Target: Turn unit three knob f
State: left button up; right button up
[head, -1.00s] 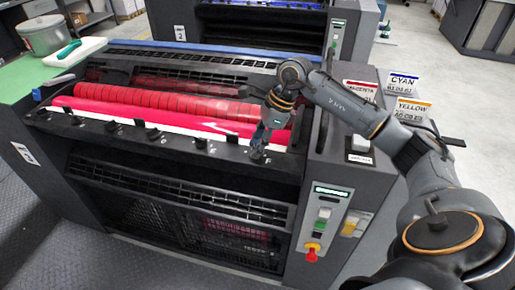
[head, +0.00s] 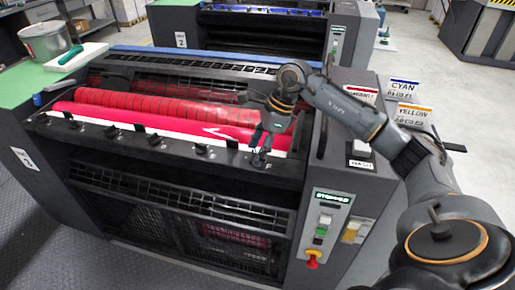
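The near press, marked by a number plate (head: 25,156) on its left side, has red rollers (head: 170,108) and a dark front ledge. A row of small black knobs runs along this ledge, including one at its left part (head: 111,131) and one right of the middle (head: 201,148). The rightmost knob (head: 258,161) is directly below my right gripper (head: 261,147). The gripper points down with its fingertips at or just above this knob; I cannot tell whether they touch it. Letters by the knobs are too small to read. My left gripper is out of view.
The right side panel has a display (head: 332,197) reading STOPPED, buttons and a red emergency stop (head: 312,259). A second press (head: 260,30) stands behind. A bucket (head: 45,40) and a green-handled tool (head: 68,57) are at the upper left.

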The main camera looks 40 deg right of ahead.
jog(key=v, duration=1.2)
dwell(0.3)
